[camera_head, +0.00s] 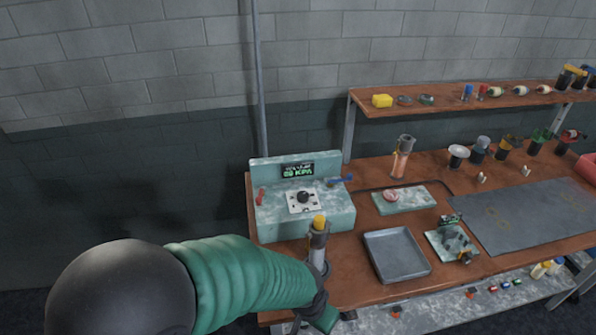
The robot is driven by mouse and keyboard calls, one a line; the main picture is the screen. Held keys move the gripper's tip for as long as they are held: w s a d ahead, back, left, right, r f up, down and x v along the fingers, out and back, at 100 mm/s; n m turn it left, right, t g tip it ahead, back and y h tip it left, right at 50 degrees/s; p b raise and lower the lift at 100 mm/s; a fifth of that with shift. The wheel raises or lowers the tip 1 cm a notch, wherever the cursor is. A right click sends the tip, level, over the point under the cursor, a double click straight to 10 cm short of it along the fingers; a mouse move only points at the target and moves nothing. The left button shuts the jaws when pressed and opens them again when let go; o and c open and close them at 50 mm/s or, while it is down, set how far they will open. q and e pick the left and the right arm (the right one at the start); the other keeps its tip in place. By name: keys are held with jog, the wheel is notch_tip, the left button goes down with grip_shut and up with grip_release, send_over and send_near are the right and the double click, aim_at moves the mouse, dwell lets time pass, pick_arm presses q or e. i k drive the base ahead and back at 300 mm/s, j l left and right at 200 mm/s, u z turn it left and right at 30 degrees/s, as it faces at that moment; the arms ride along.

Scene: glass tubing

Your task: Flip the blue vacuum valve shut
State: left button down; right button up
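The blue vacuum valve handle (341,181) is on the right side of the teal vacuum unit (303,222), lying roughly sideways. The unit has a lit display (298,170) reading in KPA, a black knob (304,197) and a red handle (261,197) at its left. My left arm comes in from the lower left in a green sleeve. My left gripper (318,312) is low at the table's front edge, below and apart from the blue valve. Its fingers are small and dark, so I cannot tell their opening. My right gripper is not in view.
A yellow-topped cylinder (318,246) stands in front of the unit, close to my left gripper. A grey tray (397,254), a teal plate (404,200) and an orange tube holder (401,157) are to the right. A shelf (470,102) runs above the bench, and a dark mat (530,215) covers its right side.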

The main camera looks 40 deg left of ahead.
aim_at(349, 176)
jog(key=i+z, duration=0.1)
jog(key=i, duration=1)
